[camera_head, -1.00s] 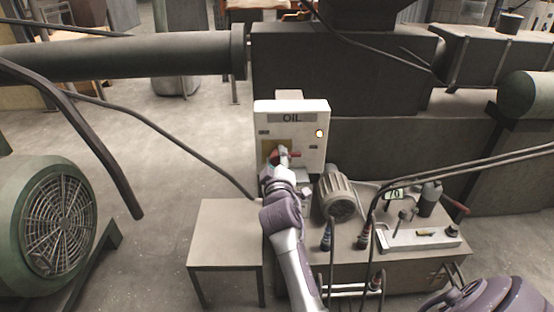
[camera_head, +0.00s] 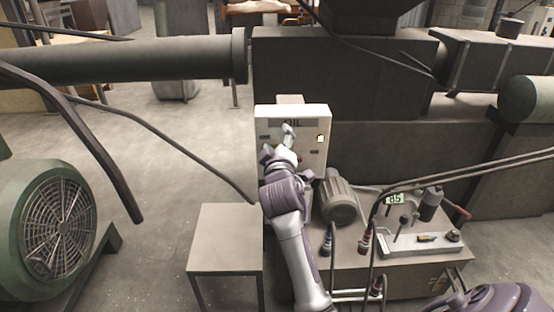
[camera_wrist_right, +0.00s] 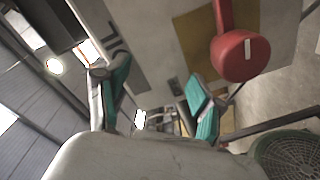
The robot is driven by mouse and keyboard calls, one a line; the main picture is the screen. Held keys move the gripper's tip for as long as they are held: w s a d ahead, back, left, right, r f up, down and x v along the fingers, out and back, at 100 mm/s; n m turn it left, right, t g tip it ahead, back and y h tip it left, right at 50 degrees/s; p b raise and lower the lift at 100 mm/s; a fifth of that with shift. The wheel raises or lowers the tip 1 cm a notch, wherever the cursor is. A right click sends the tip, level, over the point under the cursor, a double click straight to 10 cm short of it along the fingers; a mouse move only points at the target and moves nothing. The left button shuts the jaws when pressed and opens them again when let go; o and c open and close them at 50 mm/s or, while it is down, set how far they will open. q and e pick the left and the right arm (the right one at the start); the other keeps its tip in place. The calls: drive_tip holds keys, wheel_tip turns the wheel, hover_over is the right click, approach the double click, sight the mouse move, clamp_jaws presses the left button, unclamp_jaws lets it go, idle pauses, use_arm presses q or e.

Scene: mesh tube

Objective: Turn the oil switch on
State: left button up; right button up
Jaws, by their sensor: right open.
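The white oil control box (camera_head: 312,112) stands behind the small table in the head view, its OIL label partly covered by my gripper. Its lamp (camera_head: 320,138) glows pale. My right gripper (camera_head: 286,138) is in front of the box. In the wrist view its teal-padded fingers (camera_wrist_right: 160,98) are apart with nothing held between them. The red handle is outside them, beside the right-hand finger. My left gripper is not in view.
Cables (camera_head: 390,165) cross in front there. A small table (camera_head: 225,232) stands to the left, and a green fan motor (camera_head: 45,230) further left. Open floor lies between them.

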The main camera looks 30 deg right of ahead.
sight(277, 124)
drive_tip(key=r, duration=0.3)
drive_tip(key=shift+s+a, duration=0.1)
drive_tip(key=shift+s, duration=0.15)
drive_tip(key=shift+w, duration=0.15)
drive_tip(key=shift+f, duration=0.1)
